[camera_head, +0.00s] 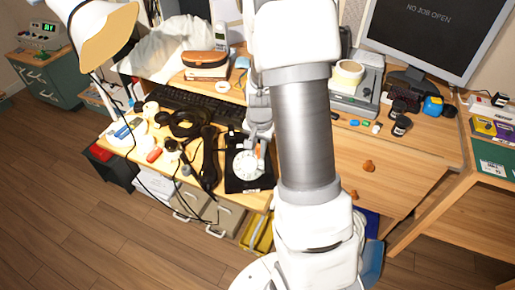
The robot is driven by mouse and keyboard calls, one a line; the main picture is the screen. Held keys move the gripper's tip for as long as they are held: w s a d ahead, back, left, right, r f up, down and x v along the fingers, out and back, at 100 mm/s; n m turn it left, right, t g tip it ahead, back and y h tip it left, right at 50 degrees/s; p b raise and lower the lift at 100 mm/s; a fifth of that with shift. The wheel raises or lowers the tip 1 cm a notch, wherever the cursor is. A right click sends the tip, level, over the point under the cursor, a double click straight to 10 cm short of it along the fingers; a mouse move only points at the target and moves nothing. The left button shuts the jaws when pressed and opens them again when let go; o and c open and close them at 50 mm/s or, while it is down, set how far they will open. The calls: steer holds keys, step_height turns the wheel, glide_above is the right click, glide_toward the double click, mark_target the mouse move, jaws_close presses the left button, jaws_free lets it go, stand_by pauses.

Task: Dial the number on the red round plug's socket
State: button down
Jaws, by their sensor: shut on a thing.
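A black phone (238,183) with a white round dial (246,165) lies on the desk, left of my arm. My gripper (258,146) is just over the right part of the dial, partly hidden by my own arm. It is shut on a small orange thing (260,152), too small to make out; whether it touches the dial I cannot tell. A small red-orange object (154,155) lies among cords and plugs at the left; whether it is the red round plug I cannot tell. No socket number is readable.
A black handset or adapter with cords (208,160) lies just left of the phone. A keyboard (190,105) lies behind it. A lamp (100,30) rises at the far left. A tape roll (347,75), a monitor (435,35) and small jars (401,126) are at the right.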

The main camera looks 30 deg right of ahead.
steer(key=shift+s+f, duration=0.25)
steer(key=shift+s, duration=0.3)
steer(key=shift+s+f+b, duration=0.1)
steer(key=shift+b, duration=0.25)
steer(key=shift+s+a+f, duration=0.15)
steer(key=shift+s+a, duration=0.05)
steer(key=shift+s, duration=0.25)
steer(key=shift+s+a+f, duration=0.1)
steer(key=shift+s+a, duration=0.05)
steer(key=shift+s+a+r+p, duration=0.1)
steer(key=shift+s+r+p, duration=0.15)
steer(key=shift+r, duration=0.2)
steer(key=shift+s+a+r+p, duration=0.1)
steer(key=shift+r+p, duration=0.1)
steer(key=shift+r, duration=0.2)
